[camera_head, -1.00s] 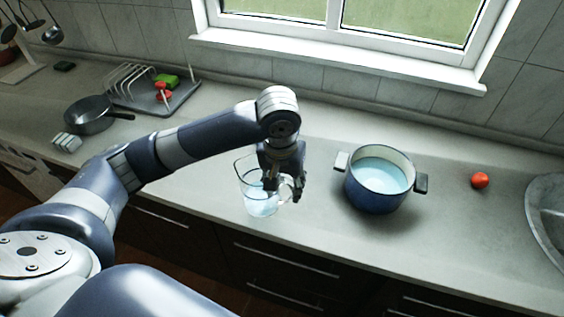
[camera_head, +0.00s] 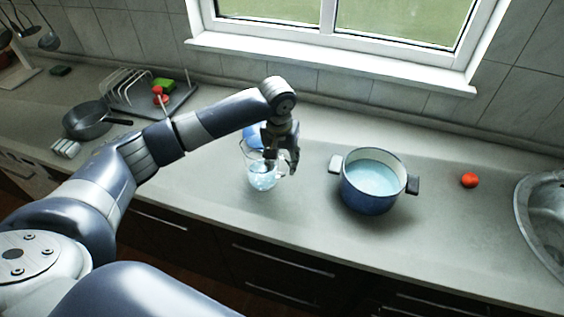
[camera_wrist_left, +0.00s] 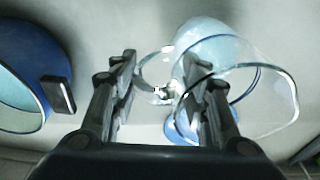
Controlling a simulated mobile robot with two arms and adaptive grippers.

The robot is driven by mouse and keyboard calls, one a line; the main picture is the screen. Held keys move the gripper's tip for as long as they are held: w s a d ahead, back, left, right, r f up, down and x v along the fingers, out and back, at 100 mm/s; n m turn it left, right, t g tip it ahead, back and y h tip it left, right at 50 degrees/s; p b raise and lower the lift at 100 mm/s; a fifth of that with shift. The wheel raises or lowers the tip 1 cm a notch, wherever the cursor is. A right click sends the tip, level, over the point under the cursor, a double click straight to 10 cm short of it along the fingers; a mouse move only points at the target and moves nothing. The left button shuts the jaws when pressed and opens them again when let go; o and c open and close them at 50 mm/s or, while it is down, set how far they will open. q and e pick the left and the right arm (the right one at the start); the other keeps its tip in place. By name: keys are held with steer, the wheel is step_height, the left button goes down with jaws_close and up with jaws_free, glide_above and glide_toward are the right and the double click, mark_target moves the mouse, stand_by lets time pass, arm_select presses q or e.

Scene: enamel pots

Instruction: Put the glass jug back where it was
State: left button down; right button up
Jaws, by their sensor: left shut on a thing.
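The clear glass jug (camera_head: 262,181) holds some pale blue water and looks upright over the counter, left of the blue pot. It also shows in the left wrist view (camera_wrist_left: 278,122), with its handle between the fingers. My left gripper (camera_head: 282,168) is shut on the jug's handle, at the jug's right side; its fingers also show in the left wrist view (camera_wrist_left: 160,92). I cannot tell whether the jug's base touches the counter. My right gripper is not in view.
A blue enamel pot (camera_head: 368,198) with pale blue water stands to the right. A blue object (camera_head: 253,130) sits close behind the jug, partly hidden. A tomato (camera_head: 470,180) and sink (camera_head: 530,235) lie further right. A pan (camera_head: 87,120) and dish rack (camera_head: 177,104) stand left.

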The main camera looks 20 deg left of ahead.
arm_select(q)
steer(key=shift+w+f, duration=0.1)
steer(key=shift+f, duration=0.75)
steer(key=c, duration=0.9)
jaws_free()
steer(key=shift+f, duration=0.15)
steer(key=r, duration=0.4)
steer(key=s+r+b, duration=0.1)
steer(key=r, duration=0.3)
steer(key=s+r, duration=0.1)
steer(key=r, duration=0.3)
steer(key=shift+r+b, duration=0.1)
steer(key=shift+b, duration=0.3)
steer(key=shift+w, duration=0.1)
